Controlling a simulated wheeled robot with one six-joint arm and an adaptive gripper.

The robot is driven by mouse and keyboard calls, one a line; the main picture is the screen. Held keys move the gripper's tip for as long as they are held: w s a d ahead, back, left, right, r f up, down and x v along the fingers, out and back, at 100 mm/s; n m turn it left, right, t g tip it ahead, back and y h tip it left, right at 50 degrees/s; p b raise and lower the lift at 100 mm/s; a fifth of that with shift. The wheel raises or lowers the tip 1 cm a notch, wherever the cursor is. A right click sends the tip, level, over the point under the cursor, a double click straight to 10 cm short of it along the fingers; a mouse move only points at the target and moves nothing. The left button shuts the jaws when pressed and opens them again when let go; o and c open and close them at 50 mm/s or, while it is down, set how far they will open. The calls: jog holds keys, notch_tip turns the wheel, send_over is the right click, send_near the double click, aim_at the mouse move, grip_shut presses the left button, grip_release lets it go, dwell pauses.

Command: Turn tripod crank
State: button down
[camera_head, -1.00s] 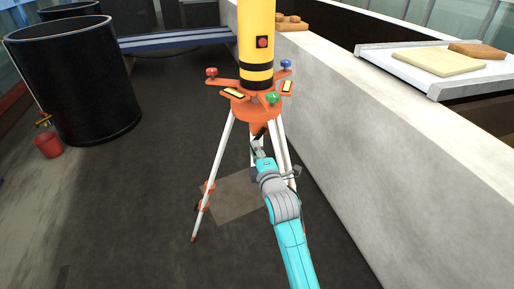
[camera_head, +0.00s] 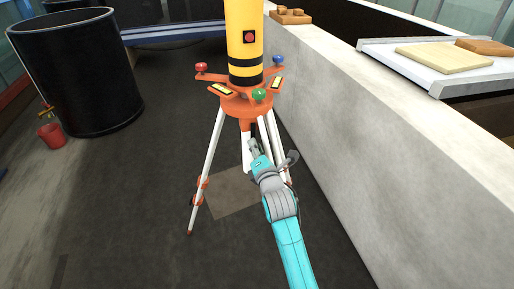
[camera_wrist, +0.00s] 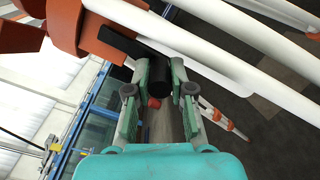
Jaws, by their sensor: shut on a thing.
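The tripod has white legs (camera_head: 208,160) and an orange head (camera_head: 247,103) with red, blue and green knobs. A yellow cylinder (camera_head: 244,35) with black bands and a red button stands on the head. The black crank sits under the head; its arm (camera_wrist: 120,43) and round grip (camera_wrist: 160,83) show in the wrist view. My gripper (camera_head: 254,145) is below the head, between the legs. In the wrist view my gripper (camera_wrist: 164,74) is shut on the crank's grip, one finger on each side. In the head view the crank is mostly hidden.
A concrete wall (camera_head: 400,150) runs along the right, with a tray (camera_head: 400,64) on it holding boards. A large black barrel (camera_head: 75,85) and a red bucket (camera_head: 51,136) stand at the left. The dark floor between barrel and tripod is clear.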

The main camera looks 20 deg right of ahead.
jog(key=shift+f, duration=0.1)
dwell(0.3)
jog(key=c, duration=1)
grip_release()
jog(key=shift+s, duration=0.1)
jog(key=s, duration=1.1)
jog(key=shift+s, duration=0.4)
jog(key=shift+c, duration=0.3)
